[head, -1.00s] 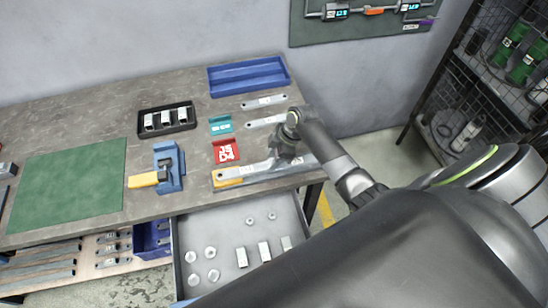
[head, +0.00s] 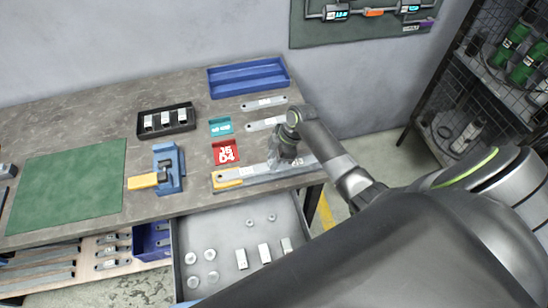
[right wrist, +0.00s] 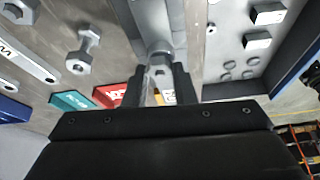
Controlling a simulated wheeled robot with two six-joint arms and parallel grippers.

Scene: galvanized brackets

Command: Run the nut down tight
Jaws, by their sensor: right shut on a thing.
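My left gripper is not in view.
A red card (head: 226,152), a teal card (head: 221,126) and flat metal strips (head: 264,102) lie behind. An open drawer (head: 222,236) with loose parts is below. A blue clamp (head: 170,165) stands left.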

